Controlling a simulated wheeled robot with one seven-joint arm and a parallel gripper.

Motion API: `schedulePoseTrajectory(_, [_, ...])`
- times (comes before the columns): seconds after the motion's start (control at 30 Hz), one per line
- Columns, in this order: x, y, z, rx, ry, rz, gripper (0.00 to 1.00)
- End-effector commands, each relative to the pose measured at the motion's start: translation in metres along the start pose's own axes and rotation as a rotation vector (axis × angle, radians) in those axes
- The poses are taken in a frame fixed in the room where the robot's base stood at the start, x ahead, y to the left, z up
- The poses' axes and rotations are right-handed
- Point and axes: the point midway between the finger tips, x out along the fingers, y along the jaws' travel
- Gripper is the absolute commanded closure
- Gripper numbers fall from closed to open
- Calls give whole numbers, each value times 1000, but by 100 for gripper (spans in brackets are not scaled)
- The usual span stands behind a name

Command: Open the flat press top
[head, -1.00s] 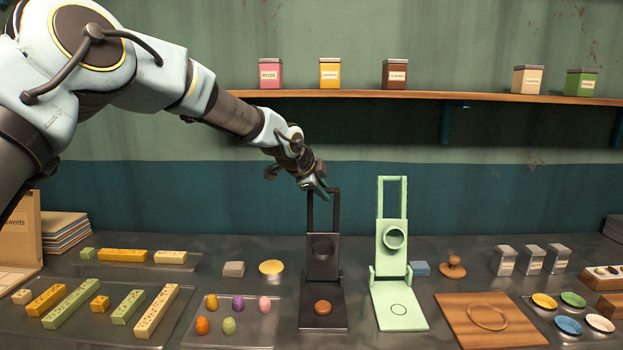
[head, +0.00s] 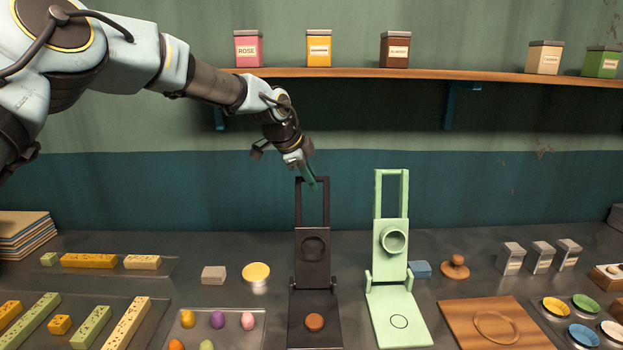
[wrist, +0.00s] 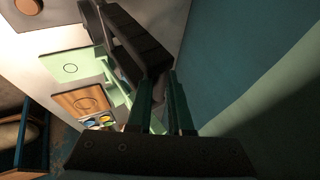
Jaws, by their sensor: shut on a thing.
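The black flat press (head: 313,262) stands on the table with its top raised on the hinge, close to upright. A round brown sweet (head: 314,322) lies on its open base. My gripper (head: 312,182) is at the top bar of the press's handle and shut on it. In the wrist view, my two teal fingers (wrist: 163,108) meet the end of the black handle (wrist: 137,45); the exact contact is partly hidden. A pale green press (head: 391,250), also with its top raised, stands just to the right with an empty base.
A wooden board (head: 487,325) lies right of the green press, with a wooden stamp (head: 455,267) behind it. Trays of colored sweets (head: 218,335) lie left. A shelf (head: 400,74) with several tins runs above. The air around the raised handle is clear.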

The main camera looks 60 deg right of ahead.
Motion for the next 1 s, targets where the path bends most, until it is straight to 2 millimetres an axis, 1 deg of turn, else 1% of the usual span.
schedulePoseTrajectory(0.1, [2, 2, 1, 0, -3, 6, 100])
schedulePoseTrajectory(0.13, [2, 2, 2, 0, -3, 6, 78])
schedulePoseTrajectory(0.37, [2, 2, 1, 1, -2, 4, 52])
schedulePoseTrajectory(0.63, [0, 1, 0, 1, -1, 2, 52])
schedulePoseTrajectory(0.73, [-5, 1, 1, 1, -1, 0, 52])
schedulePoseTrajectory(0.87, [-23, 1, 2, 2, -2, -3, 52])
schedulePoseTrajectory(1.0, [-51, 1, 3, 1, -3, -4, 52])
